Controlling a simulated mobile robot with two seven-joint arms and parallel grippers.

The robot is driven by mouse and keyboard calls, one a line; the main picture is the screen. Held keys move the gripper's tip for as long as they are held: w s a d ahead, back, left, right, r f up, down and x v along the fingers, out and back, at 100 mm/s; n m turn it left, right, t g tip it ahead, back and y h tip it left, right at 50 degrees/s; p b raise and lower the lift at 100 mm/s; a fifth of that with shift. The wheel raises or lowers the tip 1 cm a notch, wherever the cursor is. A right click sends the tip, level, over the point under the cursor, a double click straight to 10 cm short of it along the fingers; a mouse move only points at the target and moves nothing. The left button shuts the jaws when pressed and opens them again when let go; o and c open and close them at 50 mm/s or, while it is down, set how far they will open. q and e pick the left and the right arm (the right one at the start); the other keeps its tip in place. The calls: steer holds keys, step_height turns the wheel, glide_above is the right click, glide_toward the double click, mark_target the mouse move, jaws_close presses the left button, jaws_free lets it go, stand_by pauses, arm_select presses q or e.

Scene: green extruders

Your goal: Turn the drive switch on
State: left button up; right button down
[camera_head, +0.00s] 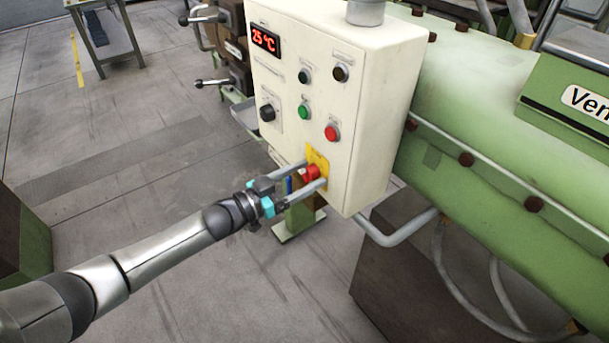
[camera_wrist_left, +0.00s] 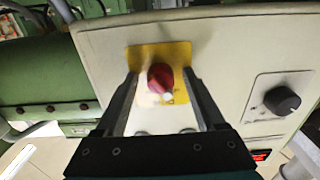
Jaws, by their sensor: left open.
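The drive switch is a red rotary knob (camera_head: 311,173) on a yellow plate (camera_head: 318,160), low on the front of a cream control box (camera_head: 345,60). In the left wrist view the red knob (camera_wrist_left: 160,78) sits on its yellow plate (camera_wrist_left: 178,52), between my two fingers. My left gripper (camera_head: 315,174) is open, with one finger on each side of the knob. A gap shows on both sides of the knob in the wrist view (camera_wrist_left: 160,90); I cannot tell whether the tips touch the plate. My right gripper is not in view.
The box also carries a red display (camera_head: 265,40), a black knob (camera_head: 267,113), a green button (camera_head: 303,112) and a red button (camera_head: 332,132). A green extruder barrel (camera_head: 470,110) and a bent pipe (camera_head: 400,230) lie to the right. Grey floor is open at left.

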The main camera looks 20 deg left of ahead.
arm_select(q)
jaws_close()
stand_by(0.5)
steer(key=m, duration=0.4)
steer(key=m+b, duration=0.1)
steer(key=m, duration=0.2)
steer(key=shift+m, duration=0.3)
steer(key=m+b, duration=0.1)
steer(key=m, duration=0.5)
steer(key=shift+a+b, duration=0.1)
steer(key=shift+b, duration=0.2)
steer(key=shift+m, duration=0.3)
jaws_free()
